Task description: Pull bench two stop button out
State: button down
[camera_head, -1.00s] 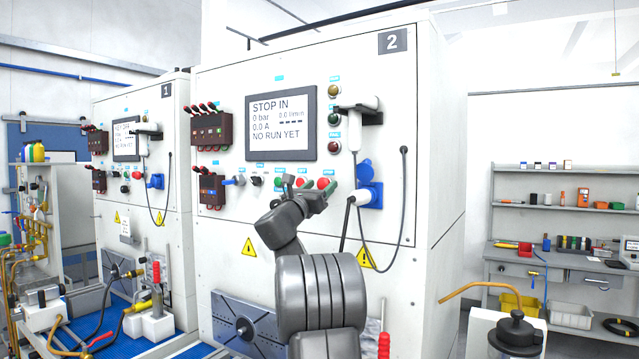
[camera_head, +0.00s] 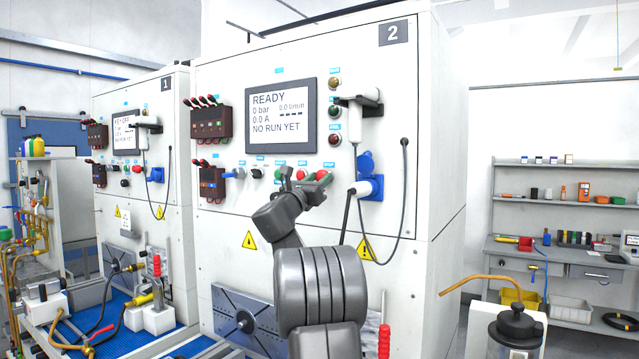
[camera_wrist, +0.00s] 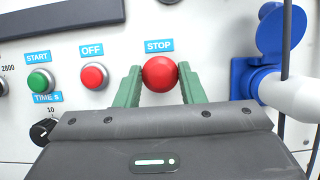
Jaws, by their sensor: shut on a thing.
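The red stop button (camera_wrist: 160,74) of bench two sits below its blue STOP label (camera_wrist: 159,45) in the wrist view. My gripper (camera_wrist: 158,82) has its two green fingers on either side of the button, shut on it. In the head view my gripper (camera_head: 310,184) is at the button row on the front of bench two (camera_head: 250,275), and my arm hides part of that row. The bench two screen (camera_head: 281,117) reads READY, 0 bar, 0.0 A and NO RUN YET.
A red OFF button (camera_wrist: 94,76) and a green START button (camera_wrist: 40,80) are left of the stop button. A black TIME knob (camera_wrist: 43,131) is below them. A blue socket with a plug (camera_head: 370,186) and hanging cables are close on the right.

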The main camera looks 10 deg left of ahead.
jog(key=c, duration=0.9)
grip_release()
jog(key=shift+s+a, duration=0.1)
jog(key=shift+s, duration=0.05)
jog(key=b+v, duration=0.5)
jog(key=v, duration=0.9)
